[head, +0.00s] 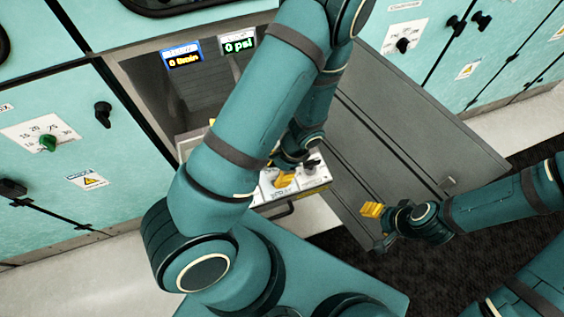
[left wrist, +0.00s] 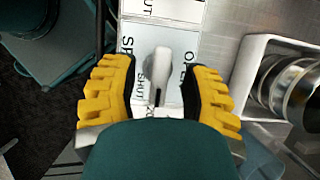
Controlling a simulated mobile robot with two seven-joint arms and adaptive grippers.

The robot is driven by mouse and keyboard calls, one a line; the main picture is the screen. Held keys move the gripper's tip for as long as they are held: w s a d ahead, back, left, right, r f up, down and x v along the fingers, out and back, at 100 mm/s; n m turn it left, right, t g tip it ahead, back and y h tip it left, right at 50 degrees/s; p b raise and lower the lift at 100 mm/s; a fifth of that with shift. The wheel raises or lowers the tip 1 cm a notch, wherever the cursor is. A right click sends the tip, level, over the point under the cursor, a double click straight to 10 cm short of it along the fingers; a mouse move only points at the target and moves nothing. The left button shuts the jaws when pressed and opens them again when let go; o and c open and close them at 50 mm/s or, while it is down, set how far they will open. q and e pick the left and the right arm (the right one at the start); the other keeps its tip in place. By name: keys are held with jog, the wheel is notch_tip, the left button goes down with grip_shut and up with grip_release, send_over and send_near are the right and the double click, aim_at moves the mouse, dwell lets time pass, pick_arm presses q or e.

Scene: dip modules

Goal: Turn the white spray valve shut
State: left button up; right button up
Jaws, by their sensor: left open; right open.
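The white spray valve (left wrist: 162,68) is a lever handle on a white plate (left wrist: 134,34) in the left wrist view. "SHUT" is printed by its lower end and "OPEN" to its right; a partly hidden label is on its left. My left gripper (left wrist: 157,92) is open, with its yellow fingers on either side of the handle. In the head view my left gripper (head: 283,180) is over the white panel (head: 316,183), and the valve is hidden there. My right gripper (head: 372,210) is open and empty, right of the panel.
A metal cylindrical fitting (left wrist: 295,88) in a white housing stands close right of my left gripper. Two displays (head: 238,42) are inside the open cabinet. Teal cabinets (head: 50,110) with knobs flank the opening.

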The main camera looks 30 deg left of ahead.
pick_arm(q)
jog(key=v, duration=1.1)
jog(key=shift+r, duration=0.25)
jog(key=shift+d, duration=0.1)
jog(key=shift+s+d+f+n+t+h, duration=0.35)
jog(key=shift+d+f+n+t+h, duration=0.7)
jog(key=shift+f+n, duration=0.65)
jog(key=shift+s+d+f+n+t+h, duration=0.4)
jog(key=shift+d+f+n+t+h, duration=0.2)
jog(key=shift+d+f+n+h, duration=0.9)
jog(key=shift+s+d+f+n+t+h, duration=0.35)
jog(key=shift+d+f+n+t+h, duration=0.65)
jog(key=shift+f+n, duration=0.9)
jog(key=shift+d+f, duration=0.1)
